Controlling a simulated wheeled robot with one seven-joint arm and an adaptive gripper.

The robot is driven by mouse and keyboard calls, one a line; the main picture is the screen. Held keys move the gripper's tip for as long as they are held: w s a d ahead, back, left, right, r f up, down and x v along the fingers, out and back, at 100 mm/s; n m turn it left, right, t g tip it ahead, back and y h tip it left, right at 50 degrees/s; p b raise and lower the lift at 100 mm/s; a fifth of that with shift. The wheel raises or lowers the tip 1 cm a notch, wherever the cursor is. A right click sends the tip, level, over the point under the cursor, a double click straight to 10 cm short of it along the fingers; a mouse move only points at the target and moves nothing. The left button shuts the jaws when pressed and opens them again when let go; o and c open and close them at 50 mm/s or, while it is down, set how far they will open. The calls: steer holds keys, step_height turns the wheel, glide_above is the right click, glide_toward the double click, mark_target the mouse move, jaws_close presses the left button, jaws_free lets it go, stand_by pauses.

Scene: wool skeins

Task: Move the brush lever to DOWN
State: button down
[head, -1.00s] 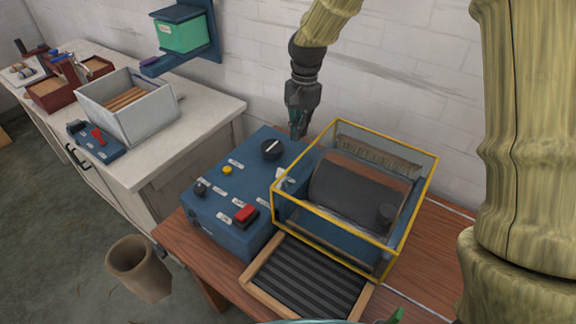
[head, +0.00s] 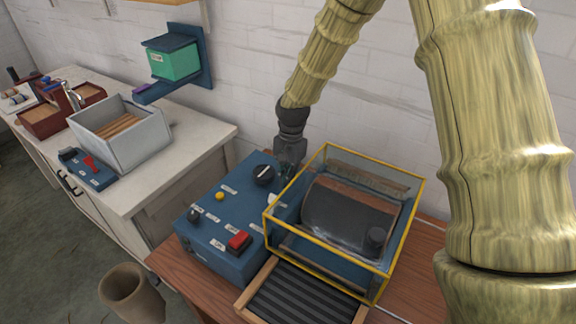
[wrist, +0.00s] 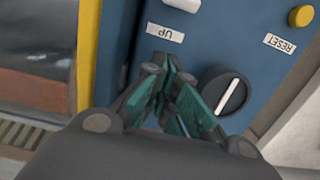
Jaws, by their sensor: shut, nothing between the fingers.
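The blue control box (head: 225,235) stands on the wooden bench beside a yellow-framed clear guard. A white handle (head: 272,200), apparently the brush lever, shows on the box's edge by the guard. In the wrist view a white handle (wrist: 183,4) is cut by the top edge, just beyond a label reading UP (wrist: 165,33), seen upside down. No DOWN label is readable. My gripper (head: 287,173) is shut and empty, low over the box's far end by the guard. In the wrist view its green-padded fingers (wrist: 168,90) are between the UP label and the camera, apart from the handle.
A black dial (wrist: 224,92) is close beside my fingers, with a yellow RESET button (wrist: 301,16) beyond. The guard's yellow frame (head: 295,172) rises close on the other side. A red switch (head: 238,241) is at the box's near end. The white wall is behind.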

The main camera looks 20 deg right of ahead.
step_height(320, 180, down, 2)
steer(key=shift+a+f+p, duration=0.1)
steer(key=shift+p, duration=0.2)
steer(key=shift+s+a+r+p, duration=0.8)
steer(key=shift+s+a+r, duration=0.15)
steer(key=shift+a, duration=0.15)
steer(key=shift+s+a, duration=0.2)
steer(key=shift+a, duration=0.1)
steer(key=shift+r, duration=0.1)
